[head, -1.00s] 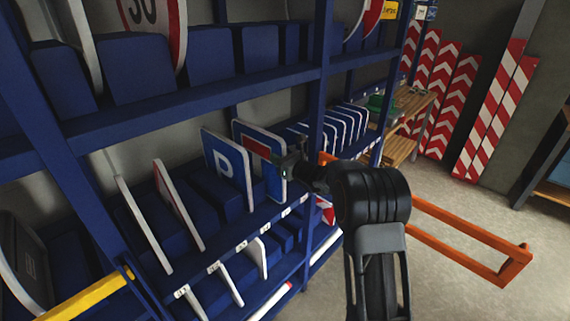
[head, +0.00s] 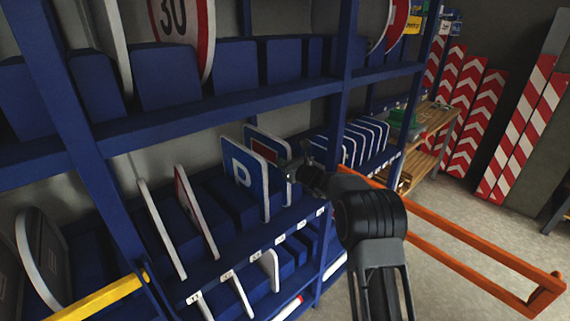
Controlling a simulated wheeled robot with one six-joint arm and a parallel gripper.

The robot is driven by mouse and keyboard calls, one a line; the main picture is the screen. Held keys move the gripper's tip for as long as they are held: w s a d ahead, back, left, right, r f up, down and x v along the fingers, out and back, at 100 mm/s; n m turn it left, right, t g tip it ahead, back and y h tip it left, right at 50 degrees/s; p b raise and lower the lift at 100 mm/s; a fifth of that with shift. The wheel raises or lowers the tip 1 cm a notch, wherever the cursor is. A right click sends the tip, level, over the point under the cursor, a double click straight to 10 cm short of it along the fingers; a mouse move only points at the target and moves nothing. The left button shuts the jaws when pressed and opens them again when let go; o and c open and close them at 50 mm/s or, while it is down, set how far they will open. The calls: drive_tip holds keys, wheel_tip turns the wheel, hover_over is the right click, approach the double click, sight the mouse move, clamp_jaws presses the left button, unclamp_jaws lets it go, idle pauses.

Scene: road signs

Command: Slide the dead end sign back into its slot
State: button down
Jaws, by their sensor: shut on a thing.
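The dead end sign (head: 264,148), blue with a red bar and white border, stands upright among the blue dividers on the middle shelf. It is partly hidden behind the blue P sign (head: 242,172), to its right. My gripper (head: 286,170) is shut on the dead end sign at its front right edge. The fingertips are small and dark here. The sign's lower part is hidden, so I cannot tell how deep it sits in its slot.
Several white-edged signs (head: 365,138) stand farther right on the shelf. Two thin signs (head: 196,212) stand to the left. A blue shelf post (head: 340,110) rises close to my arm. An orange rail (head: 470,250) extends at right over open floor.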

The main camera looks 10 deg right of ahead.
drive_tip(key=shift+f+b, duration=0.6)
drive_tip(key=shift+b, duration=0.15)
idle(0.5)
drive_tip(key=c, duration=1.3)
unclamp_jaws()
drive_tip(key=shift+o, duration=1.4)
drive_tip(key=b+v, duration=0.3)
drive_tip(key=v, duration=1.1)
